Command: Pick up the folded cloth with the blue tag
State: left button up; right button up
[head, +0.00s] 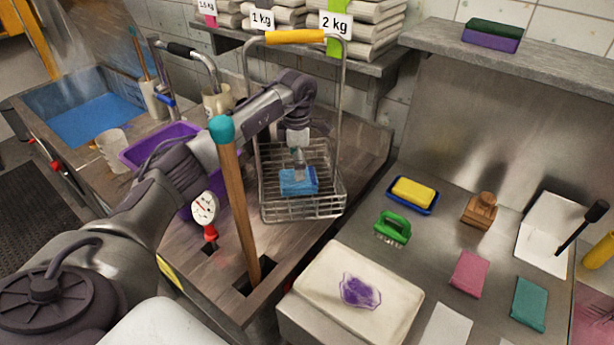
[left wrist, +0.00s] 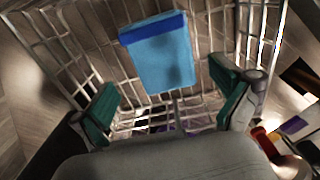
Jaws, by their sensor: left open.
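A light blue folded cloth with a darker blue band along one edge (head: 299,182) lies in the wire basket (head: 302,212). In the left wrist view the blue cloth (left wrist: 160,58) lies ahead of the fingertips, with bare basket wires around it. My left gripper (head: 299,165) is above the cloth, pointing down into the basket. In the left wrist view its two green-padded fingers (left wrist: 165,80) are spread wide with nothing held between them. In the head view the gripper covers part of the cloth. My right gripper is not seen.
The basket's tall handle has a yellow grip (head: 295,37). A wooden stick with a teal knob (head: 222,129) stands in front. A purple tub (head: 158,150) is left of the basket. Pink (head: 469,273) and teal (head: 528,303) pads lie on the right counter.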

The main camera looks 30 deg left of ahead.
pick_arm(q)
jog(key=shift+s+f+p, duration=0.25)
jog(key=shift+f+p, duration=0.05)
jog(key=shift+f, duration=0.1)
jog(key=f, duration=0.2)
jog(key=f+p, duration=0.1)
jog(key=shift+w+d+f, duration=0.15)
jog(key=shift+w+f, duration=0.05)
jog(key=shift+f, duration=0.45)
jog(key=c, duration=1.2)
jog(key=shift+c, duration=0.2)
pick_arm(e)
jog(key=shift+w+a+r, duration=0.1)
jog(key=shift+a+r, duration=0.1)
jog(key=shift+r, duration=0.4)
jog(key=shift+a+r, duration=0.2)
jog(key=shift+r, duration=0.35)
pick_arm(q)
jog(key=shift+r, duration=0.1)
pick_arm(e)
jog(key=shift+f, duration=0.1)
